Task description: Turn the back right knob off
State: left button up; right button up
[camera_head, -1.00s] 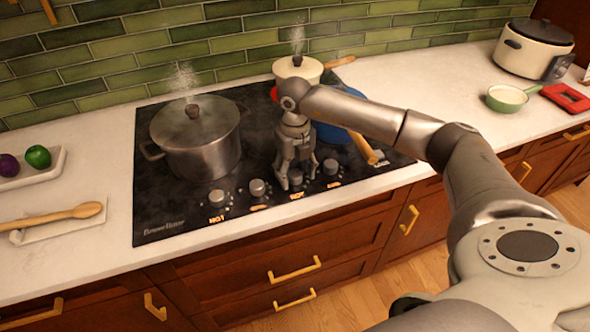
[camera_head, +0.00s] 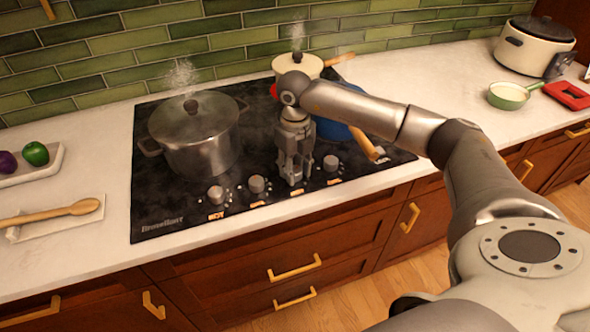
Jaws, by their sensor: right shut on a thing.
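A row of several grey knobs runs along the front of the black cooktop (camera_head: 160,212), with small orange marks below them. The leftmost knob (camera_head: 215,195), the second knob (camera_head: 256,184) and the rightmost knob (camera_head: 331,163) show clearly. My right gripper (camera_head: 292,180) points down over the third knob from the left, its fingers close together and shut on it. The fingers hide most of that knob, so its turn angle cannot be seen. Which burner each knob serves cannot be read. My left gripper is not in view.
A steaming lidded steel pot (camera_head: 196,145) stands left on the cooktop. A steaming cream pot (camera_head: 297,66) is at the back. A blue pan (camera_head: 335,130) sits partly behind my arm, its wooden handle (camera_head: 364,143) reaching forward, right of the gripper.

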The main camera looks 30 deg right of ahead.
aim_at(295, 169)
jog(key=n+b, duration=0.3)
jog(key=n, duration=0.2)
jog(key=shift+f+n, duration=0.1)
jog(key=shift+n, duration=0.2)
jog(key=n+b, duration=0.2)
jog(key=n, duration=0.2)
jog(key=shift+n+b, duration=0.3)
jog(key=shift+b, duration=0.05)
jog(key=shift+r, duration=0.2)
jog(key=o, duration=1)
jog(key=shift+o, duration=0.2)
notch_tip(295, 169, up, 12)
